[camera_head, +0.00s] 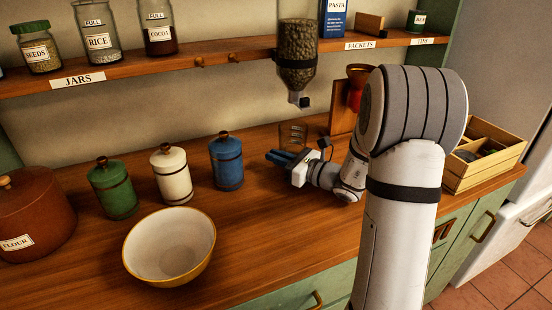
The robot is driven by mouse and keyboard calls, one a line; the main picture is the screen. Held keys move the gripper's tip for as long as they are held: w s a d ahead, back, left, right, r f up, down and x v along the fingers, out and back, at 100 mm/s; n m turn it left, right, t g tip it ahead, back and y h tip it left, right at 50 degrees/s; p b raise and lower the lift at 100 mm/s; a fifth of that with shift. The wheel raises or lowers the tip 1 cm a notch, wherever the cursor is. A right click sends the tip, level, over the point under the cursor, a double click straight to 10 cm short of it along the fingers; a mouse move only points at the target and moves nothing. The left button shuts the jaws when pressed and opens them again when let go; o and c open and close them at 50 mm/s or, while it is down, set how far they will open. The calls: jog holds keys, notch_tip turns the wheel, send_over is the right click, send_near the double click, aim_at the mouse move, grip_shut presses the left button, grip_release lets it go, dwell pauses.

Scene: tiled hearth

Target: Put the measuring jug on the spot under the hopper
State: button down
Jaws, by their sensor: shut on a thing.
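The measuring jug (293,134) is a clear vessel with level marks, upright at the back of the counter. My gripper (282,158) is at the jug's lower front, shut on it; the fingers hide the jug's lower part. I cannot tell whether the jug's base touches the counter. The hopper (297,55) is a clear container full of grains, fixed at the shelf, with a dark outlet just above the jug. The spot under the hopper cannot be made out.
A blue canister (227,163), a cream canister (172,177) and a green canister (114,192) stand left of my gripper. A bowl (170,252) is in front. A wooden crate (490,160) sits at right. The shelf (190,60) overhangs the back. Counter between bowl and gripper is clear.

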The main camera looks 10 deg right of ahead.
jog(key=shift+r, duration=0.1)
jog(key=c, duration=1.5)
grip_release()
jog(key=shift+s+d, duration=0.1)
jog(key=v, duration=1.1)
jog(key=shift+s+d, duration=0.25)
jog(key=shift+s, duration=0.05)
